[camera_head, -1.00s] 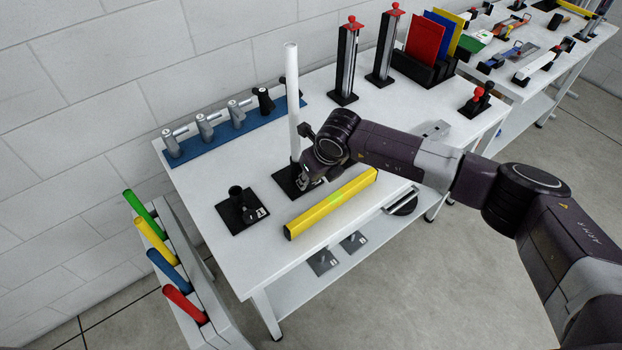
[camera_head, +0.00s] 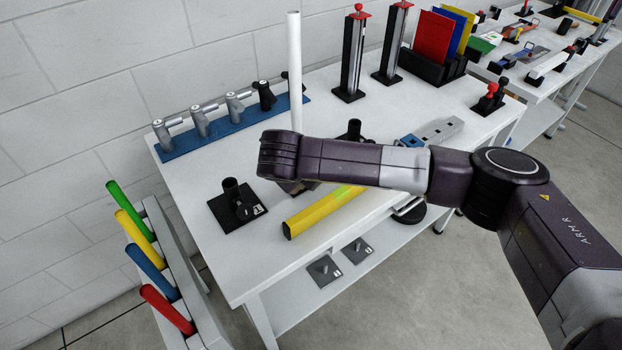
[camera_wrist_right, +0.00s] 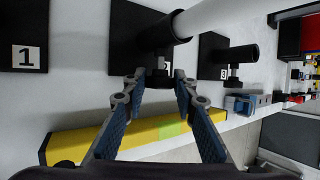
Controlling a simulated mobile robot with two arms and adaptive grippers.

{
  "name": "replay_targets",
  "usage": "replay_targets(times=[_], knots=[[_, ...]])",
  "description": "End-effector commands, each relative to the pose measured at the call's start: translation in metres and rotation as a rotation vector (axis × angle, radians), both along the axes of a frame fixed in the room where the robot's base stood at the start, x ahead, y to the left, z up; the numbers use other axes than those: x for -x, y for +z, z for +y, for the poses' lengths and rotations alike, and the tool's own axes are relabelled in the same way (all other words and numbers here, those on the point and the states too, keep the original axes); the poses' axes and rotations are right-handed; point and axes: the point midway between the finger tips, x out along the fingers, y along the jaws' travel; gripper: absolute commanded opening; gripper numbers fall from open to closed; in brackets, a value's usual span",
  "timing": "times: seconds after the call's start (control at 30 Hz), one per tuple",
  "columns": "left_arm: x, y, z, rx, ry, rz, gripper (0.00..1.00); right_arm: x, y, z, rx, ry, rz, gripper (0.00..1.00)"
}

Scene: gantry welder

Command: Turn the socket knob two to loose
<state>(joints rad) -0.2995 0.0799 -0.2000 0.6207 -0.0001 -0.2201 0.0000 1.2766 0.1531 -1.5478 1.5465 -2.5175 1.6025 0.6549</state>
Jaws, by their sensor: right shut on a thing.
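The white tube (camera_head: 295,70) stands upright in the middle black socket, which my right arm hides in the head view. In the right wrist view, the tube (camera_wrist_right: 205,20) enters the middle socket (camera_wrist_right: 155,30), between the plates marked 1 and 3. My right gripper (camera_wrist_right: 160,84) has its blue fingers on either side of that socket's small dark knob (camera_wrist_right: 159,71) and is shut on it. The knob is partly covered by the fingertips. My left gripper is not in view.
Socket one (camera_head: 232,193) stands left of my arm and socket three (camera_head: 355,130) behind it. A yellow bar (camera_head: 318,212) lies along the table's front. Bare tabletop (camera_head: 190,180) shows at left.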

Motion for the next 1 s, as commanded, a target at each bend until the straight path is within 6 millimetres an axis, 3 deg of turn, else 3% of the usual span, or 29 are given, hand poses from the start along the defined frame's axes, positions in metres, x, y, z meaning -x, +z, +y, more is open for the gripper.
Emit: replay_targets(times=[0.43,0.47,0.6,1.0], knots=[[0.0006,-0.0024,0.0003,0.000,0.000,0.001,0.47,0.0005,0.0003,0.0001,0.010,0.001,-0.005,0.02],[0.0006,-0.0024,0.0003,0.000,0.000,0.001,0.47,0.0005,0.0003,0.0001,0.010,0.001,-0.005,0.27],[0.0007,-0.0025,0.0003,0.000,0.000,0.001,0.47,0.0005,0.0001,0.0002,0.010,0.001,-0.005,0.43],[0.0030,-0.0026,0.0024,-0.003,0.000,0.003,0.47,0.0042,0.0060,0.0023,0.007,0.002,-0.006,0.44]])
